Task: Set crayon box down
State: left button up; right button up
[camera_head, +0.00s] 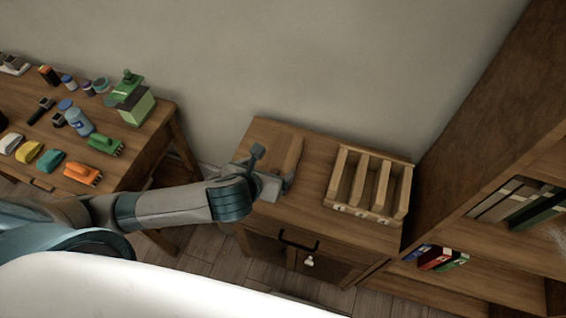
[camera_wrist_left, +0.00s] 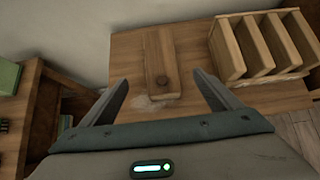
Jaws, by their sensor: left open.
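A long wooden box (camera_head: 287,152), which appears to be the crayon box, lies flat on top of the small wooden cabinet (camera_head: 310,205). In the left wrist view the box (camera_wrist_left: 160,50) has a dark round mark on its face, and a pale smudge shows on the cabinet top at its near end. My left gripper (camera_head: 274,168) is over the cabinet's left part, at the near end of the box. Its two fingers are spread wide, one on each side of the box with gaps, and hold nothing. My right gripper is not in view.
A wooden rack with slots (camera_head: 368,184) stands on the cabinet, right of the box. A table (camera_head: 150,150) at left holds brushes, bottles and a green container (camera_head: 133,103). A bookshelf (camera_head: 480,130) rises at right. Some cabinet top is bare between box and rack.

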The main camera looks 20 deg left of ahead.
aim_at(282, 159)
pick_arm(q)
jog(key=p+x, duration=0.2)
jog(key=x, duration=0.9)
jog(key=shift+w+f+p, duration=0.15)
jog(key=shift+p, duration=0.15)
jog(key=shift+p+x, duration=0.9)
jog(key=shift+x, duration=1.75)
jog(key=shift+f, duration=0.1)
jog(key=c, duration=1.3)
